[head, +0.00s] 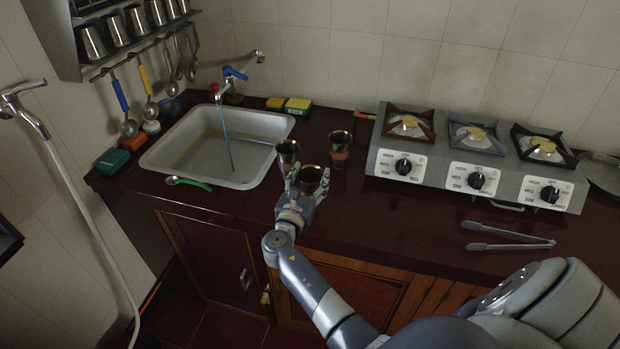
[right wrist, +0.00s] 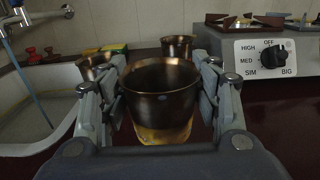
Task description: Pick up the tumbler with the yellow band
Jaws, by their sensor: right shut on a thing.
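The tumbler with the yellow band (right wrist: 160,105) is a dark coppery cup between the fingers of my right gripper in the right wrist view. Its yellow band (right wrist: 163,134) shows low on its side. In the head view the same tumbler (head: 311,176) sits in my right gripper (head: 308,187), near the counter's front edge. The gripper is shut on it, with fingers on both sides. The cup is about upright; I cannot tell whether its base touches the counter. My left gripper is not in view.
A second tumbler (head: 287,153) stands just left of the held one. A third tumbler (head: 340,150), with a reddish band, stands behind it to the right. The sink (head: 160,158) is left, the stove (head: 450,172) and tongs (head: 505,245) right. Counter right of the gripper is clear.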

